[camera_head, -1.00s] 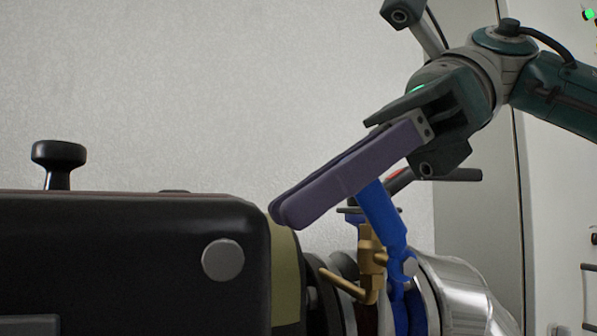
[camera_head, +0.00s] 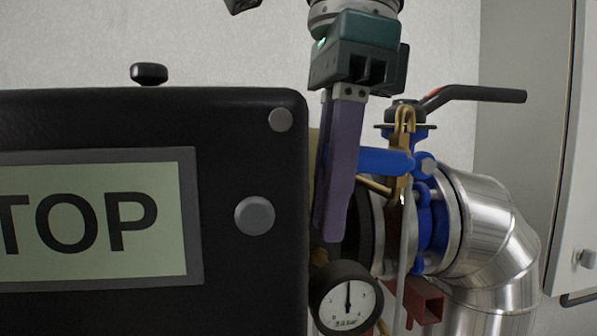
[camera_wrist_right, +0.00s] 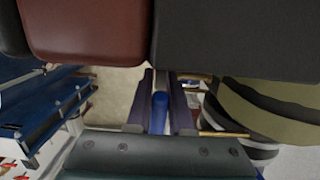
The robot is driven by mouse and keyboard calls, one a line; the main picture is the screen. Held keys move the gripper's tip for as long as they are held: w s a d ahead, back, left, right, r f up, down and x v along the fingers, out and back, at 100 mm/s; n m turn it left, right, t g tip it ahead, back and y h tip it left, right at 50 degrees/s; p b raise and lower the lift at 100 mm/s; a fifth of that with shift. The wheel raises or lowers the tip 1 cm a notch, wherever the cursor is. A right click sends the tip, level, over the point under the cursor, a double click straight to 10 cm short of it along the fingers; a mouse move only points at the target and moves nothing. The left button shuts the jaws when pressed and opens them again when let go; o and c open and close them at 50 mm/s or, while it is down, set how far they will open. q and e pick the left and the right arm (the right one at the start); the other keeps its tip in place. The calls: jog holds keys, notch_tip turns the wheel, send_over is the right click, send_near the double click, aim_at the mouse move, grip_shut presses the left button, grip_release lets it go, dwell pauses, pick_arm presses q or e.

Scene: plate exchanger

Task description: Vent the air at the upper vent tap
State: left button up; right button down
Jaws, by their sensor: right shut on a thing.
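The upper vent tap is a brass fitting (camera_head: 403,150) on the blue valve at the pipe. Its blue lever (camera_head: 385,162) lies nearly level and points left from the fitting. My right gripper (camera_head: 331,225) hangs downward with its purple fingers shut on the free end of the blue lever. In the right wrist view the blue lever (camera_wrist_right: 159,112) sits between both purple fingers. A thin pale strip (camera_head: 404,235) runs down below the brass fitting; I cannot tell what it is. My left gripper is not in view.
A black box (camera_head: 290,185) with a label reading "TOP" stands close left of my gripper. A pressure gauge (camera_head: 347,298) sits below the fingers. A black valve handle (camera_head: 470,93) extends right above a shiny bent pipe (camera_head: 490,225).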

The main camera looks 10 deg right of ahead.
jog(key=shift+d+f+h, duration=0.15)
jog(key=shift+f+h, duration=0.45)
jog(key=shift+h, duration=0.2)
jog(key=c, duration=0.8)
grip_release()
jog(key=shift+r, duration=0.1)
